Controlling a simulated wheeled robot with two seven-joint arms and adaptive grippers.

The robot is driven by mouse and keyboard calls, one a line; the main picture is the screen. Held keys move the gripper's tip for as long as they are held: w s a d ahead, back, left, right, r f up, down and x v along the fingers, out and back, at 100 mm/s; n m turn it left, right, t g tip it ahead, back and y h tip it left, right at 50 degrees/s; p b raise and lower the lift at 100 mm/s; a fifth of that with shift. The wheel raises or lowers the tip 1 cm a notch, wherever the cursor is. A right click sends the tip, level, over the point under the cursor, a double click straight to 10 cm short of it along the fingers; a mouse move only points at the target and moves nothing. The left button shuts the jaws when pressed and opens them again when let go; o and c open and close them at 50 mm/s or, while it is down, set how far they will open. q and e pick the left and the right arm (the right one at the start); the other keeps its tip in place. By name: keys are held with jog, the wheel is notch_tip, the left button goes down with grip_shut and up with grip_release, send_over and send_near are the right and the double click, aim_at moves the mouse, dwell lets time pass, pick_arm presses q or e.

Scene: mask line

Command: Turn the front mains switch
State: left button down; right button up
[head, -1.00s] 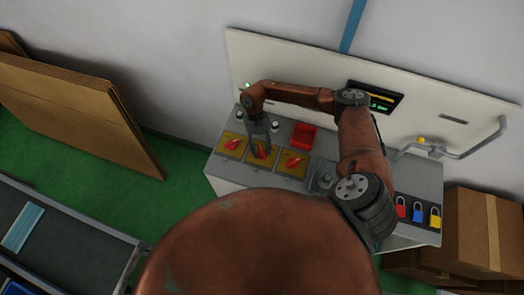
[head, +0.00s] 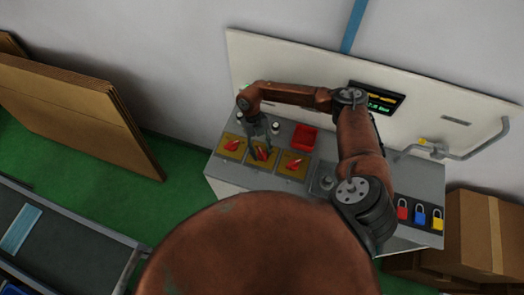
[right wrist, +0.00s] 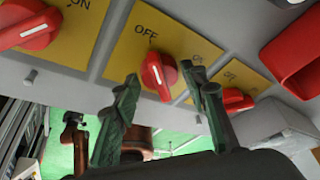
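Three red rotary switches on yellow plates stand in a row on the grey top of the console: left (head: 232,144), middle (head: 263,153) and right (head: 295,163). I cannot tell which one is called front. My right gripper (head: 261,153) is over the middle switch and partly hides it. In the right wrist view the fingers (right wrist: 160,92) are open, with a red knob (right wrist: 158,72) between and just beyond them, apparently untouched. Its white line runs roughly in line with the OFF mark (right wrist: 146,32). My left gripper does not show.
A red box (head: 304,138) sits behind the switches. Red, blue and yellow padlocks (head: 420,215) are at the console's right end. A bent grey handle (head: 470,150) is on the back panel (head: 290,75). Cardboard boxes (head: 475,230) stand right; brown sheets (head: 75,115) lean left.

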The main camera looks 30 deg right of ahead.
jog(key=shift+o, duration=1.1)
jog(key=shift+s, duration=0.1)
jog(key=v, duration=1.2)
jog(key=shift+f, duration=0.1)
